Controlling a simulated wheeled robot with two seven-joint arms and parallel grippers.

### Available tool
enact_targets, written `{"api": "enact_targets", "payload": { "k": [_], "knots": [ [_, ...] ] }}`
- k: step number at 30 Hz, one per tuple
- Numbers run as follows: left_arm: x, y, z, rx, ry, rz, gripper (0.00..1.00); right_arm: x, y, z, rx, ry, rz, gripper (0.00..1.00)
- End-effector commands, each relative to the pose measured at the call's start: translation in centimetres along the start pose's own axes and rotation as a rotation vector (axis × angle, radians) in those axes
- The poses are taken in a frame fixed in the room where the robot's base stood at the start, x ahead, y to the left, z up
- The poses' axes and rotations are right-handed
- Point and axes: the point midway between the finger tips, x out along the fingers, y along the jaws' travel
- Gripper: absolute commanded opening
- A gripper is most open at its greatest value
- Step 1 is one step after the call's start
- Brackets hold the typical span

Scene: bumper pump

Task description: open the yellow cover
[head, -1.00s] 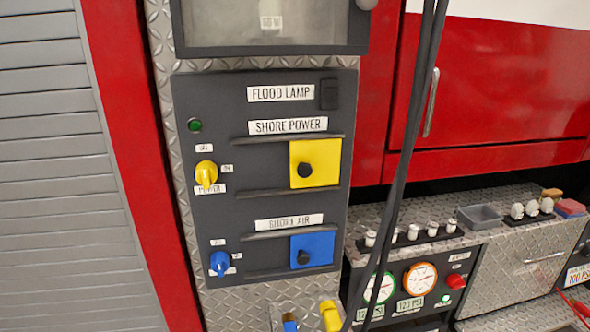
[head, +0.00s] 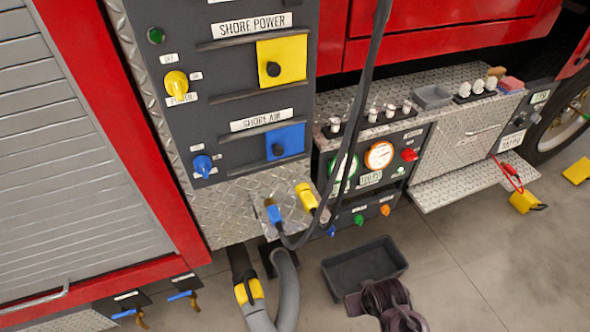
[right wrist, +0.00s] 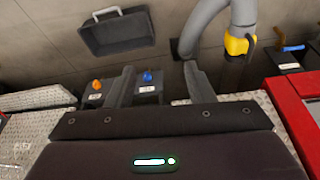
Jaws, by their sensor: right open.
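The yellow cover (head: 290,58) is a square plate with a black knob, on the dark panel (head: 225,110) under the SHORE POWER label. It sits at the right end of a slot between two horizontal rails, and what is behind it is hidden. That view does not show the yellow cover.
A blue cover (head: 293,143) sits below on the same panel, with a yellow knob (head: 176,83) and blue knob (head: 202,164) to the left. A black cable (head: 372,70) hangs right of the panel. A grey bin (head: 362,264) and hoses (head: 286,290) are on the floor.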

Motion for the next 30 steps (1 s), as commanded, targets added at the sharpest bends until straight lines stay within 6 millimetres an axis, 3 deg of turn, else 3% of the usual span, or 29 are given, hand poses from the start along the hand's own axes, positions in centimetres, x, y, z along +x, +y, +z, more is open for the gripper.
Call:
{"api": "enact_targets", "payload": {
  "k": [1,6,12,15,18,21,30],
  "knots": [
    [-1.4,0.0,-0.1,0.0,0.0,0.0,0.36,-4.3,-0.1,-2.6,0.0,0.045,-0.002,0.48],
    [-3.2,0.0,-0.3,0.0,0.0,0.0,0.36,-16.1,-1.9,-12.3,-0.008,0.304,-0.032,0.48],
    [-3.9,0.0,-0.3,0.0,-0.001,0.0,0.36,-27.3,-6.1,-25.6,-0.033,0.793,-0.092,0.48],
    [-3.9,0.0,-0.3,0.0,-0.001,0.0,0.36,-32.3,-8.3,-30.6,-0.05,1.024,-0.112,0.48],
    [-3.9,0.0,-0.3,0.0,-0.001,0.0,0.36,-36.0,-9.9,-33.5,-0.059,1.186,-0.123,0.48],
    [-4.0,0.0,-0.3,0.0,-0.001,0.0,0.36,-38.1,-10.7,-34.9,-0.064,1.271,-0.127,0.48],
    [-5.6,-0.1,-0.4,0.001,-0.001,0.0,0.36,-38.1,-11.4,-38.5,-0.067,1.296,-0.127,0.48]
  ]
}}
